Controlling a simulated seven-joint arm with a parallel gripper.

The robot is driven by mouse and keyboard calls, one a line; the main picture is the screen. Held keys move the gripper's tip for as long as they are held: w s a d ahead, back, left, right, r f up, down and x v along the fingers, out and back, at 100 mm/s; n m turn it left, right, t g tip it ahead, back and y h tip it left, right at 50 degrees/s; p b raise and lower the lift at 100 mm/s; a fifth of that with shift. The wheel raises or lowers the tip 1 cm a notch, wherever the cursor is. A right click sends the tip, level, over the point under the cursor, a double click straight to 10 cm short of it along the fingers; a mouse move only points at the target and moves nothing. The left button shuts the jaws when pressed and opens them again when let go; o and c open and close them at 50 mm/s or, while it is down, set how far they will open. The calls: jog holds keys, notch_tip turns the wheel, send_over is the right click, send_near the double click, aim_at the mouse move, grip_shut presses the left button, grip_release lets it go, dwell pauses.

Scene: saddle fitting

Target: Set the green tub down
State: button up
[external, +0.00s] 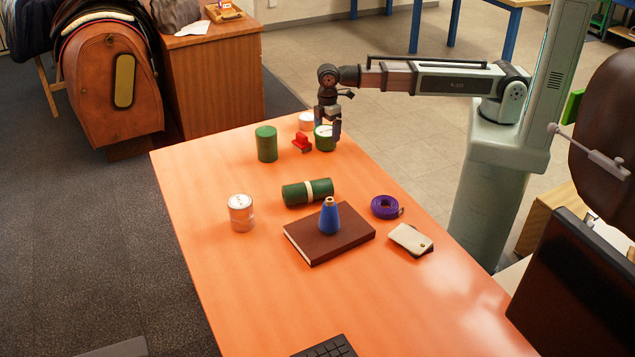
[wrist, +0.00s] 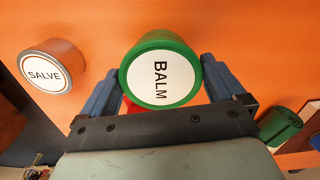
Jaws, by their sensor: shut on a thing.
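The green tub (external: 324,145) is at the far end of the orange table. In the wrist view the tub (wrist: 160,72) shows a white lid face lettered BALM, with a green rim. My gripper (external: 328,131) reaches down over the tub from above. In the wrist view the blue fingers of my gripper (wrist: 161,85) are shut on it, one on each side. The tub looks upright and is on or very close to the table; I cannot tell whether its base touches.
A tin lettered SALVE (wrist: 45,73) stands close beside the tub. A red object (external: 302,143) and a green cylinder (external: 266,144) are to its left. Nearer are a green roll (external: 307,191), a tin (external: 241,213), a brown book (external: 328,238) bearing a blue bottle (external: 329,217), and purple tape (external: 385,207).

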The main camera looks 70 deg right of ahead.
aim_at(327, 130)
jog(key=shift+f, duration=0.25)
jog(key=o, duration=0.8)
jog(key=shift+o, duration=0.2)
notch_tip(327, 130, up, 12)
jog(key=shift+r, duration=0.15)
dwell(0.5)
